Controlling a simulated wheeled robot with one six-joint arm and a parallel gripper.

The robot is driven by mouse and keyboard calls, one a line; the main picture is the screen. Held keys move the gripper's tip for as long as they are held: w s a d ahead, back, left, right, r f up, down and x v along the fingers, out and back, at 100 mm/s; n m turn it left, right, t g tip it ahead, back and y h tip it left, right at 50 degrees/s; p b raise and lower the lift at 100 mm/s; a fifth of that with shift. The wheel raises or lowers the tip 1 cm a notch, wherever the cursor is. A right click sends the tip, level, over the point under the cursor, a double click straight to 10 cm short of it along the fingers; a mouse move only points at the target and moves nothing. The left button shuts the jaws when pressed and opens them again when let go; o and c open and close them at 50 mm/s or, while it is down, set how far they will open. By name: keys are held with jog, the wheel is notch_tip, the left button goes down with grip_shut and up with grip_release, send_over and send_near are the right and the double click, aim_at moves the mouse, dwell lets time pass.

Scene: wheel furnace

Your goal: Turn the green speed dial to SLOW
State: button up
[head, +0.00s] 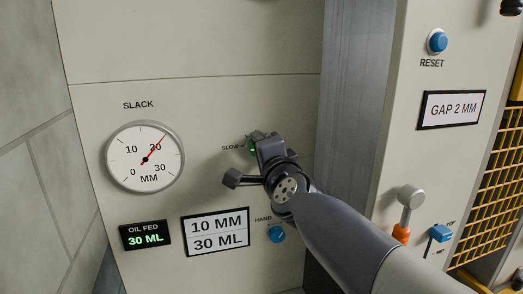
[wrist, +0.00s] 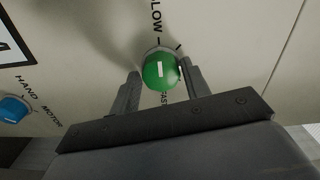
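The green speed dial (wrist: 160,72) is a round knob with a short white mark on its face, in the middle of the wrist view. The mark lies roughly along the line between the SLOW lettering above and the partly hidden FAST lettering below. My gripper (wrist: 160,76) is open, with one finger on each side of the dial. A small gap shows at the left finger; whether the right finger touches the dial I cannot tell. In the head view my gripper (head: 262,146) covers most of the dial (head: 252,147), leaving a sliver of green beside SLOW.
A blue HAND/MOTOR knob (head: 277,234) sits just below my gripper. The slack gauge (head: 145,157), oil display (head: 145,235) and number plate (head: 216,231) are to the left. A grey-knobbed lever (head: 410,197), blue switch (head: 440,234) and RESET button (head: 437,42) are to the right.

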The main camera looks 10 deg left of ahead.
jog(key=shift+o, duration=1.4)
jog(key=p+v, duration=0.2)
jog(key=v, duration=0.8)
jog(key=shift+s+d, duration=0.2)
jog(key=shift+s, duration=0.15)
jog(key=shift+w, duration=0.1)
jog(key=b+x, duration=0.2)
jog(key=x, duration=0.8)
jog(key=shift+w+a, duration=0.2)
jog(key=shift+w, duration=0.1)
jog(key=shift+s+r, duration=0.1)
jog(key=shift+s, duration=0.05)
